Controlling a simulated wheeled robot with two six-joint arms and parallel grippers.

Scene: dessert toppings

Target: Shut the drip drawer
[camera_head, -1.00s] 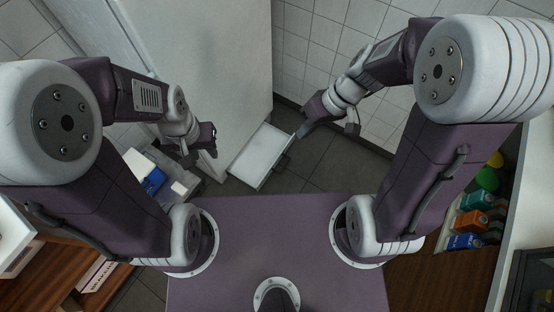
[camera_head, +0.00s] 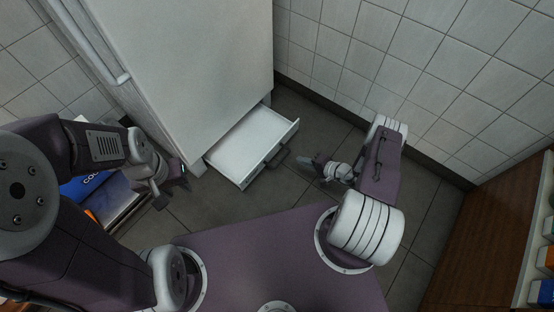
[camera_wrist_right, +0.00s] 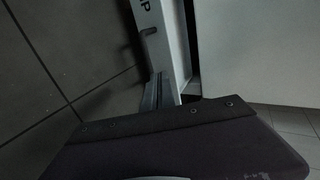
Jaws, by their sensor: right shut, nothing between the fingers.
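The drip drawer (camera_head: 250,146) is a shallow white tray pulled out from the bottom of the tall white cabinet (camera_head: 185,60). Its dark handle (camera_head: 278,157) is on the front face. My right gripper (camera_head: 304,165) is shut and empty, low over the floor just right of the handle; I cannot tell whether it touches. In the right wrist view, a pale lettered front (camera_wrist_right: 164,45) with a small dark handle lies beyond the dark gripper body. My left gripper (camera_head: 174,190) appears open and empty, left of the drawer near the cabinet's lower corner.
A bin or box with blue and orange items (camera_head: 88,190) is at the left, partly behind my left arm. The tiled wall (camera_head: 400,80) bounds the back right. A wooden shelf unit (camera_head: 490,230) stands at right. Grey floor tiles (camera_head: 215,205) are clear in front of the drawer.

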